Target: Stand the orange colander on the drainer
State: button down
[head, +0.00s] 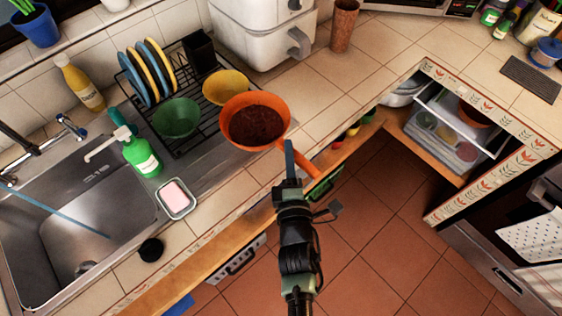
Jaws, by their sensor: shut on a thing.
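The orange colander (284,108) is a round bowl with a dark brown inside and a long orange handle (309,168). It is tilted so its inside faces the camera. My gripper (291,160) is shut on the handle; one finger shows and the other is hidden. The colander is over the right front end of the black wire drainer (186,146). I cannot tell whether it touches the drainer. The drainer holds several upright blue and yellow plates (158,68), a green bowl (178,118) and a yellow bowl (226,85) close behind the colander.
A black holder (199,48) stands at the drainer's back. A green soap bottle (141,155) and a pink sponge in a dish (177,198) are left of the colander, by the sink (62,243). A white appliance (262,38) stands behind. Counter right of the colander is clear.

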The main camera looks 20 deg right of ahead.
jog(key=shift+w+f+b, duration=0.1)
jog(key=shift+f+b, duration=0.3)
jog(key=shift+f, duration=2.05)
jog(key=shift+f+b, duration=0.3)
jog(key=c, duration=0.8)
grip_release()
jog(key=shift+c, duration=0.2)
jog(key=shift+r, duration=0.1)
jog(key=v, duration=1.2)
